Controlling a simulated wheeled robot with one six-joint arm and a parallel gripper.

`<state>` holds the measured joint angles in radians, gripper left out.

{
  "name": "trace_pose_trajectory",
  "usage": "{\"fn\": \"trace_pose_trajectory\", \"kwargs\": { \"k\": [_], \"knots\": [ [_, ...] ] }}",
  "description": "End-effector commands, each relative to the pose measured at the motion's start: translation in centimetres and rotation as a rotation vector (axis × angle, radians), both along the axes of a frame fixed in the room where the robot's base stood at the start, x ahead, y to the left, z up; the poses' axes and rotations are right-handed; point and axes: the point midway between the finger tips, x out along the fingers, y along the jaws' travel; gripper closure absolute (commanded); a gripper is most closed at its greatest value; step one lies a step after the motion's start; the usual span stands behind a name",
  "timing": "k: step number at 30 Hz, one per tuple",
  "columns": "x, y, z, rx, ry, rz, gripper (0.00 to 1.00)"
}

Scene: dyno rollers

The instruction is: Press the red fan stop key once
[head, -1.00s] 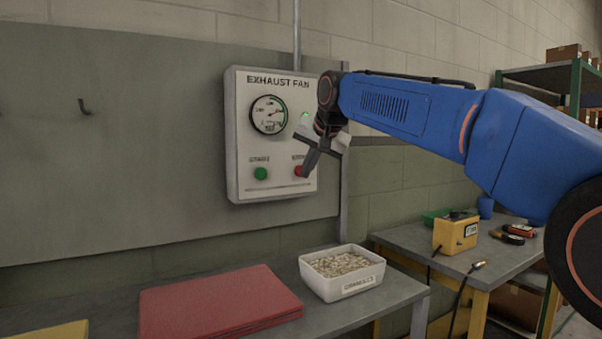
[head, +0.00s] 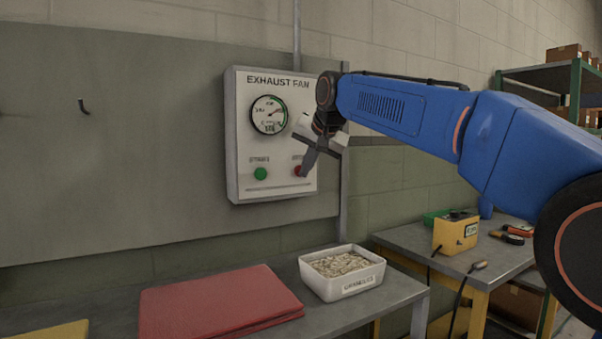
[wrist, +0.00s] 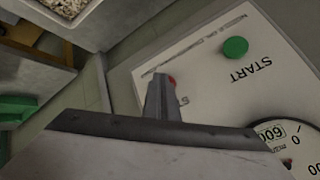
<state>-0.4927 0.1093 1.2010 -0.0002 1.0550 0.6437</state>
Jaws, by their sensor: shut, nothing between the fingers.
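The white exhaust fan panel (head: 240,185) hangs on the grey wall board. The red stop key (head: 297,170) is at its lower right, partly hidden behind my fingers. The green start key (head: 260,174) is to its left. My gripper (head: 304,175) is shut and empty, its tips right at the red key. In the wrist view the closed fingers (wrist: 160,78) cover most of the red key (wrist: 172,80), with only a small red edge showing. I cannot tell whether the tips touch it. The green key (wrist: 235,47) is clear of them.
The round gauge (head: 269,115) sits above the keys, close to my wrist. A yellow box (head: 455,233) stands on the right table.

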Motion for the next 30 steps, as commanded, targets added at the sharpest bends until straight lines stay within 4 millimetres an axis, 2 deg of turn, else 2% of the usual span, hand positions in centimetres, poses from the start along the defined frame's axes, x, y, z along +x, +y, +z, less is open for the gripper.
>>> {"fn": "trace_pose_trajectory", "kwargs": {
  "k": [30],
  "knots": [
    [-1.4, -1.0, -0.1, 0.0, 0.0, 0.0, 1.0]
  ]
}}
